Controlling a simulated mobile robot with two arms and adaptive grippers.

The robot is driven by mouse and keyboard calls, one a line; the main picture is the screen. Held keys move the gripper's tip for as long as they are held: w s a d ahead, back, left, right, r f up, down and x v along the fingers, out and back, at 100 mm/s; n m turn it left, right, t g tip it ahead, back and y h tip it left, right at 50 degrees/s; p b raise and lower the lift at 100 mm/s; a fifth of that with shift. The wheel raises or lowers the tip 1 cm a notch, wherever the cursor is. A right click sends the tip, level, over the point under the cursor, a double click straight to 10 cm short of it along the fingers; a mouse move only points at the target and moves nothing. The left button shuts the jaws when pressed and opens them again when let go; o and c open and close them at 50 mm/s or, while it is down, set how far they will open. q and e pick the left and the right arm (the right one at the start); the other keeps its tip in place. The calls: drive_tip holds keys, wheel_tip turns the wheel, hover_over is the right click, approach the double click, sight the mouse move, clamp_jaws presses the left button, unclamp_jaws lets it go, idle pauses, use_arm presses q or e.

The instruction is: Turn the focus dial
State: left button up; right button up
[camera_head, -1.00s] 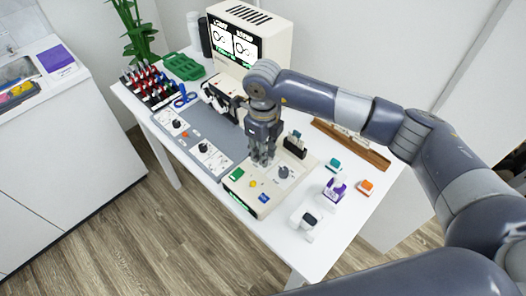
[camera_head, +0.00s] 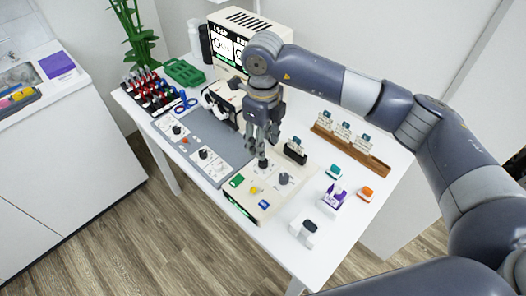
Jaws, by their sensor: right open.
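A cream control box (camera_head: 244,196) sits on the white table. It carries a black knob (camera_head: 263,162) near its back edge, a dark grey dial (camera_head: 284,179) to the right, and small green, yellow and blue buttons. I cannot read which one is the focus dial. My right gripper (camera_head: 262,146) points down just above and behind the black knob, with its fingers apart and nothing seen between them. Whether a fingertip touches the knob is unclear. A grey panel (camera_head: 222,133) at the left has black knobs (camera_head: 204,153) (camera_head: 177,130). My left gripper is not in view.
A cream machine with a screen (camera_head: 226,47) stands behind, partly hidden by my right arm. A wooden rack (camera_head: 352,149) holds cards at the right. A purple-labelled bottle (camera_head: 331,198), an orange-capped item (camera_head: 365,194) and a white dark-topped item (camera_head: 306,231) stand near the right edge.

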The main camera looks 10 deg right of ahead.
wheel_tip(320, 180, up, 5)
drive_tip(key=shift+f, duration=0.1)
idle(0.5)
